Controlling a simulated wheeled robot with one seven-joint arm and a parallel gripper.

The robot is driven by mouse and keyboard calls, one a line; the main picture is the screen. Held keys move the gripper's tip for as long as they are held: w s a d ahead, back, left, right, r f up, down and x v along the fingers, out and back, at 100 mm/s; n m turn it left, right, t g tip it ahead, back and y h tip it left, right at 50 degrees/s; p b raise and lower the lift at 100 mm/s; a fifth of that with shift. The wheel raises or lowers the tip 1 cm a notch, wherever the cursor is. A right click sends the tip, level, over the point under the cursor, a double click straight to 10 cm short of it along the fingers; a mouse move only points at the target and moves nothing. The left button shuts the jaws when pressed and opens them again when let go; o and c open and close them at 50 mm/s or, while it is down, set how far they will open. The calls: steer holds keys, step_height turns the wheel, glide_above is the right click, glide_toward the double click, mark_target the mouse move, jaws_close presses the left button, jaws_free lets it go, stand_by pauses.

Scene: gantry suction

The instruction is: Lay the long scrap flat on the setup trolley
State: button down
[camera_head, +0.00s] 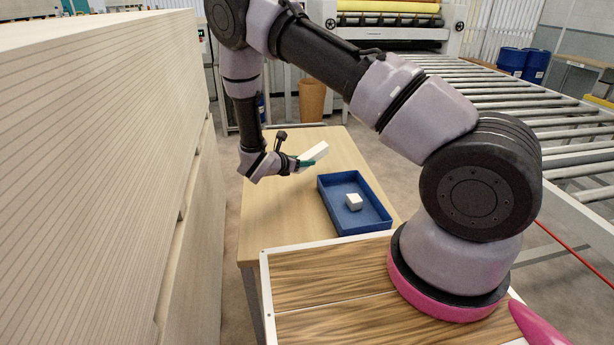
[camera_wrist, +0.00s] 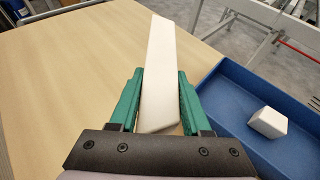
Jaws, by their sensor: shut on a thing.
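The long scrap is a white, bar-shaped piece (camera_head: 315,153), held in my gripper (camera_head: 300,163) above the wooden top of the setup trolley (camera_head: 280,205). In the wrist view the long scrap (camera_wrist: 160,70) sits between the two green fingers of my gripper (camera_wrist: 160,105) and points away from the wrist. In the head view it looks tilted, its far end higher. A gap seems to show between it and the trolley top, though its exact height is hard to tell. The trolley top (camera_wrist: 70,75) under it is bare.
A blue tray (camera_head: 328,205) stands on the trolley to the right, with a small white block (camera_head: 354,202) inside. A tall stack of pale boards (camera_head: 100,150) rises at the left. A roller conveyor (camera_head: 540,120) runs at the right. The trolley's left part is clear.

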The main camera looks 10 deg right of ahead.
mark_target(303, 185)
steer(key=shift+f, duration=3.6)
steer(key=shift+f, duration=0.15)
steer(key=c, duration=0.6)
jaws_free()
steer(key=shift+c, duration=0.2)
